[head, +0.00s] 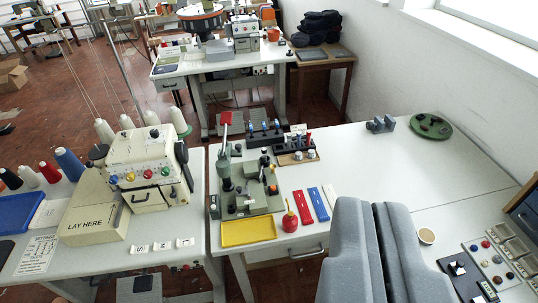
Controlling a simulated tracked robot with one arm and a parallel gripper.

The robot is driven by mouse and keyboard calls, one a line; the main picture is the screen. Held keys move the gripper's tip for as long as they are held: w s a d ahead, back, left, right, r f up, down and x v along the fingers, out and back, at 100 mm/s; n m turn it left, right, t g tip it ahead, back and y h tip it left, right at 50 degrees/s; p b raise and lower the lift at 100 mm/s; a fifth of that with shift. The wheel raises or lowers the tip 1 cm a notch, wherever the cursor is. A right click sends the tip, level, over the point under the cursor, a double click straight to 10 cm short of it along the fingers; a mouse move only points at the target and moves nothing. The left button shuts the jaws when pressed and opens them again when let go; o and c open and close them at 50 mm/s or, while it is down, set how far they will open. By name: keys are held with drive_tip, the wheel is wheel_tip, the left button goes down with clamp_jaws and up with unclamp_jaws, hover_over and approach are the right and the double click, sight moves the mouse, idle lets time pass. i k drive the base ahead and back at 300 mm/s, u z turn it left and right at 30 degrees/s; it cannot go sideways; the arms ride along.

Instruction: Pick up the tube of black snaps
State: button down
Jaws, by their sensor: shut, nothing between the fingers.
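I cannot make out a tube of black snaps for certain. On the middle table lie a red strip (303,207), a blue strip (318,204) and a white strip (330,195), side by side; none looks black. A small wooden stand (297,157) with dark and red upright pieces is behind them, too small to read. My gripper (368,203) rises from the bottom edge as two grey padded fingers, shut and empty. It is over the front of the white table (400,165), right of the strips, and hides part of the table.
A green disc (431,126) lies at the back. The table's middle is clear.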

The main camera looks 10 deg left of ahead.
sight(263, 150)
drive_tip(key=z, duration=0.15)
drive_tip(key=i, duration=1.8)
drive_tip(key=u, duration=0.7)
drive_tip(key=i, duration=0.35)
drive_tip(key=u, duration=0.2)
